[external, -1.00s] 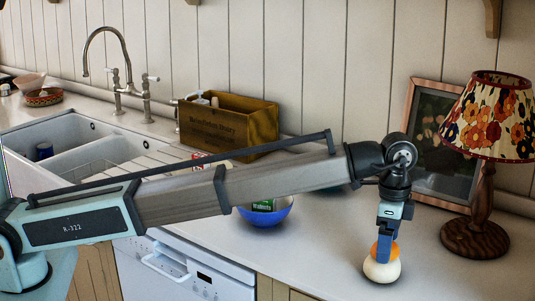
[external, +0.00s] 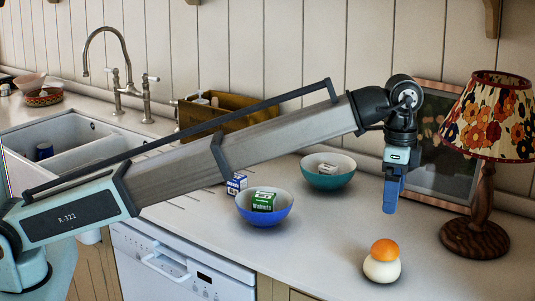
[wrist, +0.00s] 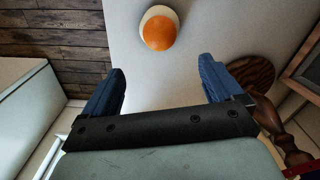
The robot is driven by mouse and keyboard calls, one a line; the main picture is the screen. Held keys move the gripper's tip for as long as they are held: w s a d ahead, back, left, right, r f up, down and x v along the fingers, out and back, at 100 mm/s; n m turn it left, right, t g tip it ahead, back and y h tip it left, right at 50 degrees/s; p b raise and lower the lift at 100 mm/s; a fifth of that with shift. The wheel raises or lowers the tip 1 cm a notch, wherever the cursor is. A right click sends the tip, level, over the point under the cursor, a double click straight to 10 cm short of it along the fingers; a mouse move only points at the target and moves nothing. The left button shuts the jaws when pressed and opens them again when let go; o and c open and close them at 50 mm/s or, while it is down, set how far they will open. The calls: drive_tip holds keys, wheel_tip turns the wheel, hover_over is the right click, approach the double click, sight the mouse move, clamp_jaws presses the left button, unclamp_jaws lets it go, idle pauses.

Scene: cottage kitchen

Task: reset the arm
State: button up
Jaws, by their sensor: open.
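My gripper (external: 392,192) hangs pointing down above the counter, its blue fingers empty. In the wrist view my gripper (wrist: 162,85) shows its two fingers spread wide apart, with nothing between them. An orange ball-like thing (external: 385,250) rests on top of a white rounded thing (external: 381,269) on the counter, below and slightly left of my gripper. In the wrist view the orange thing (wrist: 159,33) covers most of the white one (wrist: 149,13), ahead of the fingertips and apart from them.
A blue bowl (external: 249,215) holds a green box (external: 263,201). A teal bowl (external: 327,181) holds a small pale item. A blue and white box (external: 236,184) stands near. A lamp (external: 484,205) and a picture frame (external: 445,188) stand right. A wooden box (external: 235,122) and sink (external: 75,140) are behind.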

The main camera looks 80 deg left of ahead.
idle(0.3)
